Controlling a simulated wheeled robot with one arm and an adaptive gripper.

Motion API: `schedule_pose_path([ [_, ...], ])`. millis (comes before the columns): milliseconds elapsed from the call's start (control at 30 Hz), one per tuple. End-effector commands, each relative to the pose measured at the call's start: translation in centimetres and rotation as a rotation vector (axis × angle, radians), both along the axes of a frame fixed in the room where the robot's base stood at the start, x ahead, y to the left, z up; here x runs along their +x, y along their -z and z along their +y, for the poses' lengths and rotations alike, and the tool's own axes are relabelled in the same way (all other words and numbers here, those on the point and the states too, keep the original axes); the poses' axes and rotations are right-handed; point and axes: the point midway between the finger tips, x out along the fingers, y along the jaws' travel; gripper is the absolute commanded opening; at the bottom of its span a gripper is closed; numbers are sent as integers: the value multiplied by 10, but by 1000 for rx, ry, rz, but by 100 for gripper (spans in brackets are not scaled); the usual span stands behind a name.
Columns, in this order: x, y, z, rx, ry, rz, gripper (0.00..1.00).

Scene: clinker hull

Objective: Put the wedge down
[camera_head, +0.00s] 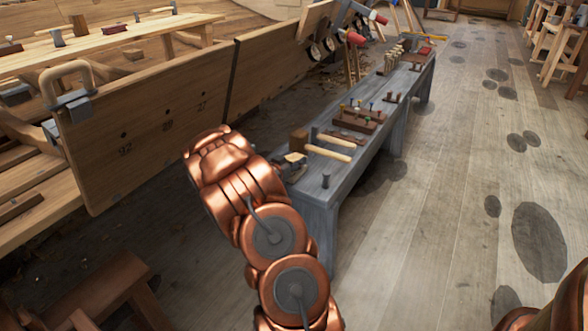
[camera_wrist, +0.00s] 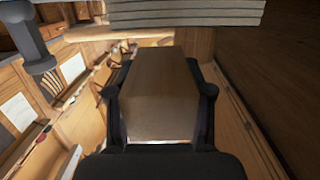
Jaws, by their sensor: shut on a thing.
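The wedge (camera_wrist: 158,88), a brown wooden block with a paler end face, sits between the two black fingers of my gripper (camera_wrist: 160,100) in the wrist view. The fingers press on its left and right sides, and the gripper is shut on it. In the head view my copper-coloured arm reaches up beside the near end of the grey bench. It hides most of my gripper there, and I cannot clearly make out the wedge in that view.
The grey bench (camera_head: 316,188) carries a wooden block (camera_head: 299,141), light wooden-handled tools (camera_head: 328,153) and a brown rack with several coloured pegs (camera_head: 361,119). The plank hull side (camera_head: 150,125) stands to the left.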

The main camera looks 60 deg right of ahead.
Motion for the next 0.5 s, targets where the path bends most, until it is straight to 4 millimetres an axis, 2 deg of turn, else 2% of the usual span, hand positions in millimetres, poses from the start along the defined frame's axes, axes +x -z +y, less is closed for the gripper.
schedule_pose_path([
  [300, 0, 32, 0, -1, -2, 3, 16],
  [500, 0, 34, 0, 0, 0, 0, 16],
])
